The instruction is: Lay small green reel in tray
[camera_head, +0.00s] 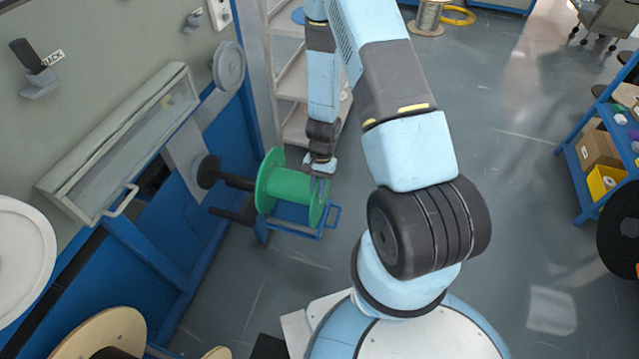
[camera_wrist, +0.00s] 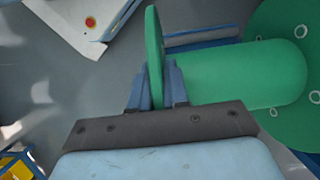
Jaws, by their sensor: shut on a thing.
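The green reel (camera_head: 287,187) has two flanges and a smooth barrel. It lies with its axis roughly level in front of the blue machine. My gripper (camera_head: 319,168) is shut on the rim of its right flange. In the wrist view, my gripper (camera_wrist: 157,85) has one finger on each side of the thin green flange (camera_wrist: 154,45); the barrel (camera_wrist: 235,78) runs off to the right. A black spindle (camera_head: 238,181) points at the reel's left flange; I cannot tell whether it enters the hub. A blue tray (camera_head: 290,229) shows below the reel, partly hidden.
A second black bar (camera_head: 231,215) juts out below the spindle. A light shelf rack (camera_head: 294,125) stands behind my gripper. A blue shelf with boxes (camera_head: 600,150) is far right. Wooden reel flanges (camera_head: 105,330) are at lower left. The floor between is clear.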

